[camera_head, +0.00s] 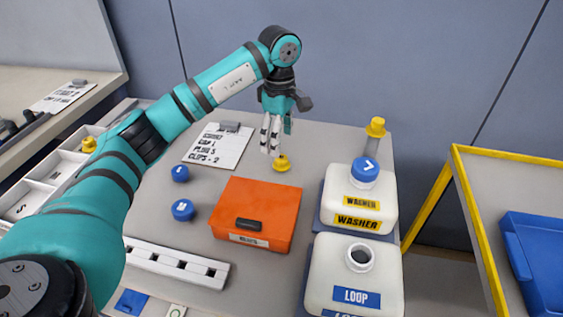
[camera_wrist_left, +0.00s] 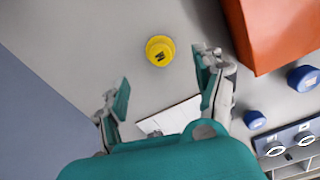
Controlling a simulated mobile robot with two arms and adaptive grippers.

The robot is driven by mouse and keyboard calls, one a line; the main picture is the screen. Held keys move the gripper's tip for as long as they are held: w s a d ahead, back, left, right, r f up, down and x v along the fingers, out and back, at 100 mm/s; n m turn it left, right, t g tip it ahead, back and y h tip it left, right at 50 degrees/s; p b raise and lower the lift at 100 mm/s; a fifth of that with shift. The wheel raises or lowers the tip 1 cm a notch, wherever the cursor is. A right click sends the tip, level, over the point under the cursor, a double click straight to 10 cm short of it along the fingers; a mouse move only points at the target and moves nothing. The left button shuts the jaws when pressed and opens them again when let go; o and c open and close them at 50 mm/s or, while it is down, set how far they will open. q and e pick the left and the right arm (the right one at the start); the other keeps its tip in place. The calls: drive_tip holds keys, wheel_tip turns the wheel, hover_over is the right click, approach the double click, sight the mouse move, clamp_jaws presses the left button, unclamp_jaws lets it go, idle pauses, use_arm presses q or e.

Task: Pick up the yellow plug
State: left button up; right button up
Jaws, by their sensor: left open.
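A yellow plug (camera_head: 282,163) sits on the grey table just behind the orange case. In the left wrist view the yellow plug (camera_wrist_left: 160,50) shows from above with a dark mark on its top. My left gripper (camera_head: 271,150) points down above the table, close beside the plug's left side in the head view. In the left wrist view its two fingers (camera_wrist_left: 162,82) are spread, with nothing between them, and the plug lies a little beyond the tips. I cannot tell the exact height of the tips. My right gripper is not in view.
The orange case (camera_head: 265,195) stands in front of the plug. Blue caps (camera_head: 183,210) lie left of it. The washer jug (camera_head: 350,205) and the open loop jug (camera_head: 340,268) stand right. Another yellow piece (camera_head: 376,127) is behind the washer jug. A paper sheet (camera_head: 215,150) lies left.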

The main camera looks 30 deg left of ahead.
sight(281, 157)
use_arm(q)
drive_tip(key=shift+s+d+f+p, duration=0.15)
drive_tip(key=shift+f+p, duration=0.1)
drive_tip(key=shift+f, duration=1.5)
drive_tip(key=shift+w+d+f+p, duration=0.15)
drive_tip(key=shift+f+p, duration=0.1)
drive_tip(key=shift+f, duration=1.45)
drive_tip(key=shift+s, duration=0.1)
drive_tip(key=c, duration=0.9)
